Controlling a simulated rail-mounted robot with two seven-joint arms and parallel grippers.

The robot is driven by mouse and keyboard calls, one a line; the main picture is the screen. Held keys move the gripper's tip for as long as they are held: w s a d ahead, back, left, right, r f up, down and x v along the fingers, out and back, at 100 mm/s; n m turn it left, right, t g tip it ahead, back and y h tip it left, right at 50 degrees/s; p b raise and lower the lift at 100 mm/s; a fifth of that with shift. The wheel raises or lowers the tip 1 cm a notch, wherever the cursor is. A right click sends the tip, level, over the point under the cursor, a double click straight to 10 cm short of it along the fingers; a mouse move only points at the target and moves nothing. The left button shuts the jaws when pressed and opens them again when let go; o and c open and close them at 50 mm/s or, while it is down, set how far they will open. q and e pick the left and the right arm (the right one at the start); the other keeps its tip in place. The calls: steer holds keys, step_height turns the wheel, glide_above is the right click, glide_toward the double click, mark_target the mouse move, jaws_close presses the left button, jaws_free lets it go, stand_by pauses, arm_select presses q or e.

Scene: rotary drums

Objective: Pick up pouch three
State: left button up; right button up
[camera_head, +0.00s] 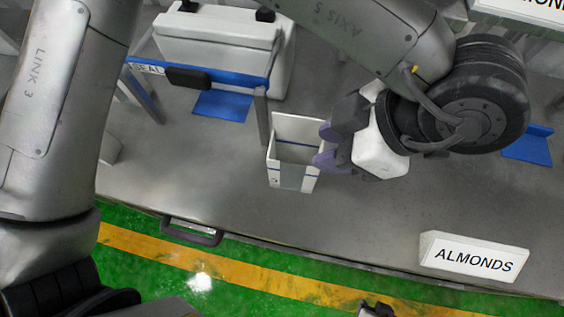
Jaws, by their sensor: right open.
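A white, open-topped pouch (280,176) with thin blue lines stands upright near the middle of the grey table, and its inside looks empty. No number can be read on it, so I cannot tell whether it is pouch three. My right gripper (326,143) has dark and purplish fingers and points left at the pouch's right side. Its jaws are open, with the fingertips close to the pouch's right edge. I cannot tell whether they touch it. My left arm fills the left side, and its gripper is not in view.
A white machine (215,40) with a blue bar (225,79) stands behind the pouch. Blue pads lie at the back (222,106) and far right (528,147). An ALMONDS sign (468,257) sits at the front right edge. The table between pouch and sign is clear.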

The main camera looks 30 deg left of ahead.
mark_target(290, 163)
arm_select(q)
steer(key=b+x, duration=0.1)
steer(key=x, duration=0.4)
steer(key=shift+f, duration=0.3)
steer(key=shift+s+a+f+b, duration=0.15)
steer(key=shift+a+f+b, duration=0.2)
steer(key=shift+f, duration=0.1)
steer(key=b+x, duration=0.2)
steer(key=x, duration=0.2)
steer(key=shift+f, duration=0.15)
steer(key=shift+a+f, duration=0.25)
steer(key=shift+f, duration=0.15)
jaws_close()
